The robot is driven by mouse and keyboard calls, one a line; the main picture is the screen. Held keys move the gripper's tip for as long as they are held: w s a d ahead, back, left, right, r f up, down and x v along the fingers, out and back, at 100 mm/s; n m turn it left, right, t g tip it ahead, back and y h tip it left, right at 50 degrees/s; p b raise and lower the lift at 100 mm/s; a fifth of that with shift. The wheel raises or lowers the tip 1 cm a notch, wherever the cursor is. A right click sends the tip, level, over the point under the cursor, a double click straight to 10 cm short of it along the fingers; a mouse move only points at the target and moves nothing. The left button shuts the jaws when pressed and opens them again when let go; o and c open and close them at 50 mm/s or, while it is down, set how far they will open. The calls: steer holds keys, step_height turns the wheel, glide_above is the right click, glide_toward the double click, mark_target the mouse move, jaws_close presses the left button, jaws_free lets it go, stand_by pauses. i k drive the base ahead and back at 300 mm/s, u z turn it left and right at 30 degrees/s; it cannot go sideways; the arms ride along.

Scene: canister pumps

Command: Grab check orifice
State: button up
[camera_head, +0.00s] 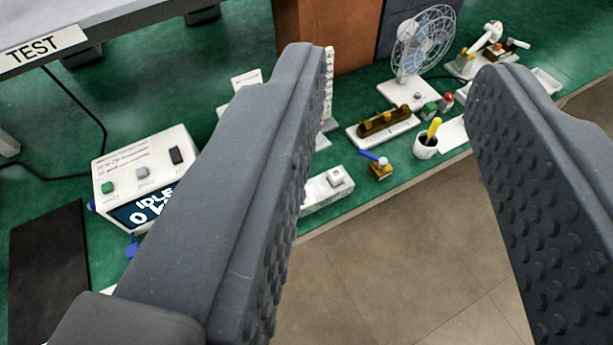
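My gripper (402,62) is open and empty, its two grey studded fingers spread wide over the bench front edge and the floor. A small brass piece with a blue handle (380,168) stands on the green bench near the front edge, seen between the fingers and beyond them. A dark brass fitting (384,122) lies on a white stand behind it. I cannot tell for sure which of these, if either, is the check orifice. The left finger hides part of the bench.
The green bench (232,57) carries a white box with an IDLE display (145,172), a black mat (48,262), a cup with a yellow-handled tool (426,147), a white fan (422,45) and a white-and-yellow device (483,50). A brown block (328,30) stands behind. Tiled floor (400,265) is clear.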

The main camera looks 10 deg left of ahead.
mark_target(335, 178)
steer(key=u, duration=0.1)
steer(key=i, duration=1)
steer(key=z, duration=0.1)
